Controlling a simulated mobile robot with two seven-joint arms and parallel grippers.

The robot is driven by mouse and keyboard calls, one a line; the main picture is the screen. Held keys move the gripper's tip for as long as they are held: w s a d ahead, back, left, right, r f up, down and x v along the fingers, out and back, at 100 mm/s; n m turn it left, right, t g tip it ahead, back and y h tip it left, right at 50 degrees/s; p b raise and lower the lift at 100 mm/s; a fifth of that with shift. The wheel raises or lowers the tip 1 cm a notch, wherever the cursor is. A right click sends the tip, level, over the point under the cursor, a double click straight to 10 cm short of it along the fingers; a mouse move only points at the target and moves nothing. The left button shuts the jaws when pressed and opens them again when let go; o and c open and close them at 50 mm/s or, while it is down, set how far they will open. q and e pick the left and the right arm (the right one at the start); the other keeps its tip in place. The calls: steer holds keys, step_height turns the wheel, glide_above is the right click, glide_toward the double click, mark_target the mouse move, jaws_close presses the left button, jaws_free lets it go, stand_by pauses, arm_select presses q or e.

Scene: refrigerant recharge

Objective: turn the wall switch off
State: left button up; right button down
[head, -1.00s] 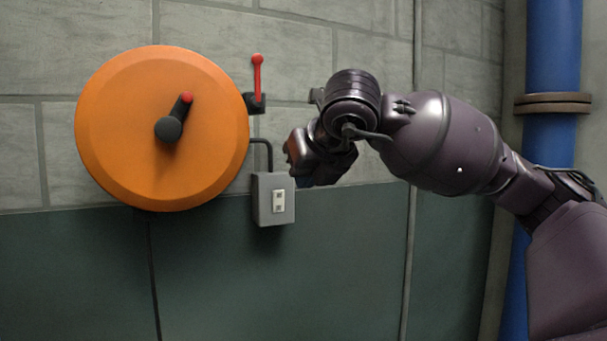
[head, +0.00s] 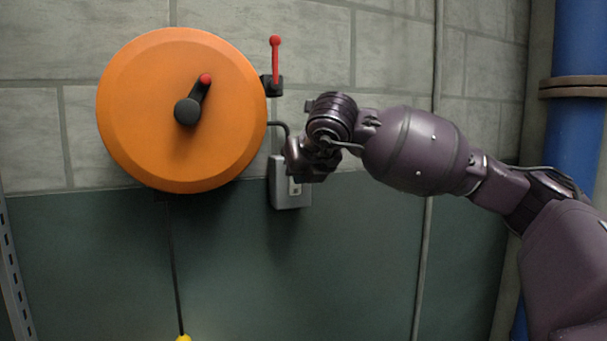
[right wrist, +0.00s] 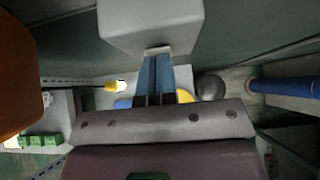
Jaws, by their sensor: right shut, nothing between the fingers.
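In the right wrist view the grey box (right wrist: 150,22) fills the top middle. The blue fingers of my right gripper (right wrist: 157,58) are shut together and empty, with their tips at a small pale part on the box's edge. I cannot tell whether they touch it. My left gripper is not in view.
A big orange disc (head: 150,110) with a black, red-tipped handle (head: 190,105) is left of the switch. A red lever (head: 276,58) stands above the switch. A blue pipe (head: 580,45) runs down the right side. The wall below the switch is clear.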

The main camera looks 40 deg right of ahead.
steer(key=shift+w+d+r+g+p, duration=0.2)
steer(key=shift+w+g+p, duration=0.1)
steer(key=shift+g+p, duration=0.3)
steer(key=shift+a+r+p, duration=0.1)
steer(key=shift+r+p, duration=0.3)
steer(key=shift+r, duration=0.35)
stand_by(0.3)
